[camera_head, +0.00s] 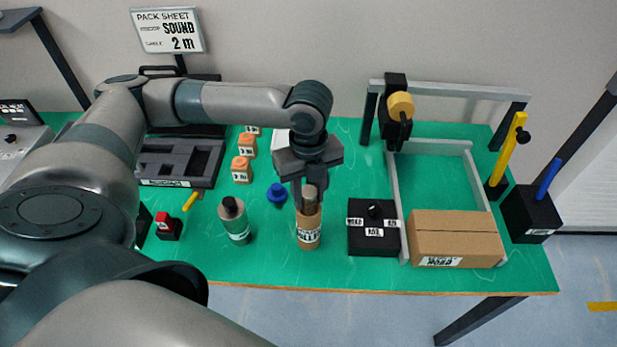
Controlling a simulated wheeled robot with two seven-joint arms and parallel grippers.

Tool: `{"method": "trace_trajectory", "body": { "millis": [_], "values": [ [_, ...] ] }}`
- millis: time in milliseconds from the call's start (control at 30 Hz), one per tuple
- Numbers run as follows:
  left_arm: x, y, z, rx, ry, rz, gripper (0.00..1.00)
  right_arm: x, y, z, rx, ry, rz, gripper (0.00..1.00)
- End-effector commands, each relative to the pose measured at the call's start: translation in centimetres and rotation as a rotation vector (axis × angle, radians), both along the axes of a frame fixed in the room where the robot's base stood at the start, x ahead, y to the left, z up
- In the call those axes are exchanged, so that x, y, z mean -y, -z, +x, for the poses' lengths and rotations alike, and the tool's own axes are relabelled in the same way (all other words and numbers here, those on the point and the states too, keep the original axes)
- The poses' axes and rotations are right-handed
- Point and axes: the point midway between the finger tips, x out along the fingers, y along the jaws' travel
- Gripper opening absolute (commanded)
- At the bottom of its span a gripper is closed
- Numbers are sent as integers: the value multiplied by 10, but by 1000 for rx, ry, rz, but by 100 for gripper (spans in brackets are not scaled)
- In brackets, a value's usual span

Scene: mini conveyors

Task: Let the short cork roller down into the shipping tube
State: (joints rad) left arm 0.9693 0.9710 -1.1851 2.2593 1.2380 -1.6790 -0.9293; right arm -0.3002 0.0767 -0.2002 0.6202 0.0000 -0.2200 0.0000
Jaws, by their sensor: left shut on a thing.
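The shipping tube (309,232) is a brown cardboard cylinder with a printed label, standing upright near the middle of the green table. The short cork roller (310,198) is a brownish cylinder at the tube's mouth. Its lower end is hidden, and I cannot tell how deep it sits. My left gripper (308,190) points down directly over the tube and is shut on the cork roller. Its fingertips are close to the tube's rim. My right gripper is not in view.
A foam-lined case (180,160) lies at the back left.

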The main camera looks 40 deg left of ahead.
Motion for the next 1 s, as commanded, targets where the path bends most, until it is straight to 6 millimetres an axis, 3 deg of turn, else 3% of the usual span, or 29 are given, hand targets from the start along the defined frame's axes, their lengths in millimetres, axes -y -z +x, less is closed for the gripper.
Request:
{"method": "trace_trajectory", "body": {
  "millis": [733, 767, 833, 1000],
  "values": [
    [0, 13, 0, 1, 0, 0, 0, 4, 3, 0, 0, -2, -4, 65],
    [0, 13, 0, 1, 0, 0, 33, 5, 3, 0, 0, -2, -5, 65],
    [0, 13, 0, 1, 0, 0, 50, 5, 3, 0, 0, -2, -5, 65],
    [0, 13, 0, 1, 0, 1, 52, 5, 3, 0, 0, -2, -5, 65]
  ]
}}
